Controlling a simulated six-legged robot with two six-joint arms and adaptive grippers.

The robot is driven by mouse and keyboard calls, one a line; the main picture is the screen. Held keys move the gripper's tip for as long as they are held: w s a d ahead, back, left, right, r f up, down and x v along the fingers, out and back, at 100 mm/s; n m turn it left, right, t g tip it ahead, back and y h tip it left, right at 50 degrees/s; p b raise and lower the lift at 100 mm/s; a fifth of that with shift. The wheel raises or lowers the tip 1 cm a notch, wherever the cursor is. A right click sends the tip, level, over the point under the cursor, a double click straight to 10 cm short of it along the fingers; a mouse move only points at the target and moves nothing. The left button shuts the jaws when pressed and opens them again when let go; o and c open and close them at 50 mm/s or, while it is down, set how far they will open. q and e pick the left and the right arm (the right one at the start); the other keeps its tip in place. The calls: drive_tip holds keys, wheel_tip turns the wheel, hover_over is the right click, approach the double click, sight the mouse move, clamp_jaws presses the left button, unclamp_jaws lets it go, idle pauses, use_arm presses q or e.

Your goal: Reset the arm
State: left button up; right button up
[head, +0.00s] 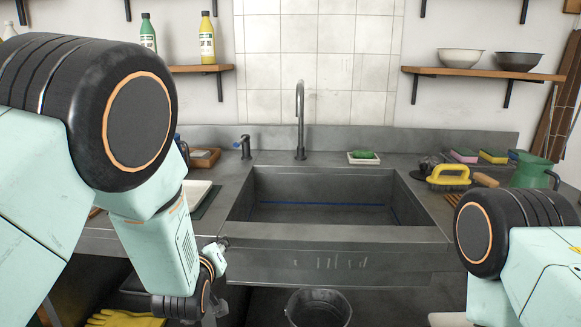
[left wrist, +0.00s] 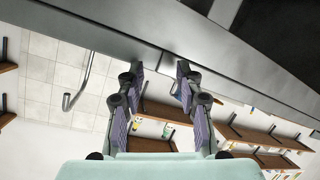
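My left arm comes down on the left of the head view, and its gripper (head: 221,244) is low in front of the counter's front edge, left of the sink. In the left wrist view the two fingers of my left gripper (left wrist: 161,82) stand apart with nothing between them. A grey edge crosses just beyond the fingertips; I cannot tell if they touch it. My right arm shows only as a bulky joint at the lower right of the head view; its gripper is out of view.
A grey sink (head: 320,232) with a tall faucet (head: 300,120) is set in the counter. A white tray (head: 196,191) lies left. Below are a dark bucket (head: 318,309) and yellow gloves (head: 125,319).

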use_arm(q)
drive_tip(key=s+a+f+m+g, duration=0.2)
drive_tip(key=s+f+g, duration=0.2)
drive_tip(key=s+f, duration=0.55)
drive_tip(key=s+a+f+m+g, duration=0.2)
drive_tip(key=s+f+m+g, duration=0.1)
drive_tip(key=s+f, duration=0.65)
drive_tip(key=s+a+f+g, duration=0.1)
drive_tip(key=s+f+g, duration=0.2)
drive_tip(key=s, duration=1)
drive_tip(key=s+f+g+h, duration=0.1)
drive_tip(key=s+f+g, duration=0.2)
drive_tip(key=s, duration=1)
drive_tip(key=shift+s+a+f+g, duration=0.25)
drive_tip(key=shift+s+a+g, duration=0.1)
drive_tip(key=shift+g, duration=0.25)
